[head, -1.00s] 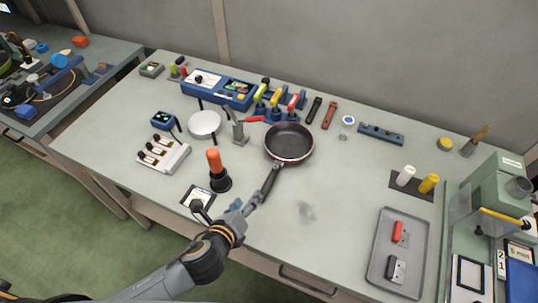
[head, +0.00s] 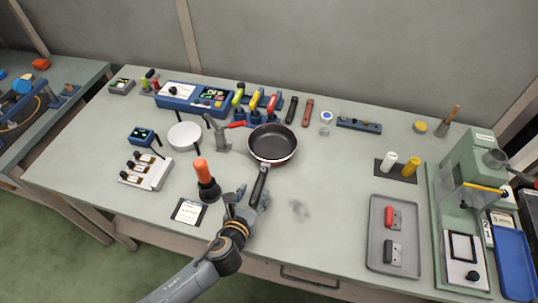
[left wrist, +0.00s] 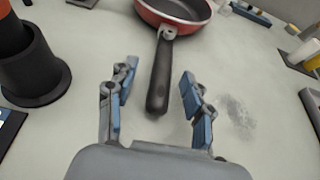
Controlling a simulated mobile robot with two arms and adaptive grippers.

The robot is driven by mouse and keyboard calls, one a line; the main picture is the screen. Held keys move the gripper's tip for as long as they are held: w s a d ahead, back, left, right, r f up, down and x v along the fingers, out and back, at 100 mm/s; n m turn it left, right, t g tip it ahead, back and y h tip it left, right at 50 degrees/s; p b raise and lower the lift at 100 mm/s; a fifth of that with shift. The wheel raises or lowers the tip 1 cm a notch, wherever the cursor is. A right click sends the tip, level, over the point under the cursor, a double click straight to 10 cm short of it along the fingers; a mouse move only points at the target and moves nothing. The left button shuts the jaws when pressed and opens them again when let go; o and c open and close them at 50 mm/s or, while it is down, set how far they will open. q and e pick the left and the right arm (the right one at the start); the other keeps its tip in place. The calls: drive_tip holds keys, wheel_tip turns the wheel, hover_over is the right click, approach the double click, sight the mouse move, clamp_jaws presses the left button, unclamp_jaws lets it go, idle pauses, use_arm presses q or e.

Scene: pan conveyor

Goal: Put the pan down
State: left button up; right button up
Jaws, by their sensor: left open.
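The pan (head: 273,143) has a dark inside, a red outer rim and a black handle (head: 259,185). It rests on the grey-green table, its handle towards the front. In the left wrist view the pan (left wrist: 178,8) is at the top, and its handle (left wrist: 160,78) runs down between my fingers. My left gripper (head: 246,199) is at the handle's end; the left wrist view also shows my left gripper (left wrist: 156,98) open, with blue-padded fingers either side of the handle and a visible gap on both sides. My right gripper is not in view.
An orange-handled tool in a black holder (head: 208,189) stands just left of my left gripper. A grey tray (head: 376,262) with a red and a black piece lies at the right. Behind the pan is a row of coloured-handled tools (head: 257,105).

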sight(258, 185)
use_arm(q)
drive_tip(key=x, duration=0.5)
drive_tip(key=shift+w+d+r, duration=0.15)
drive_tip(key=shift+d+r, duration=0.05)
drive_tip(key=shift+d, duration=0.05)
clamp_jaws()
drive_tip(key=shift+r, duration=0.1)
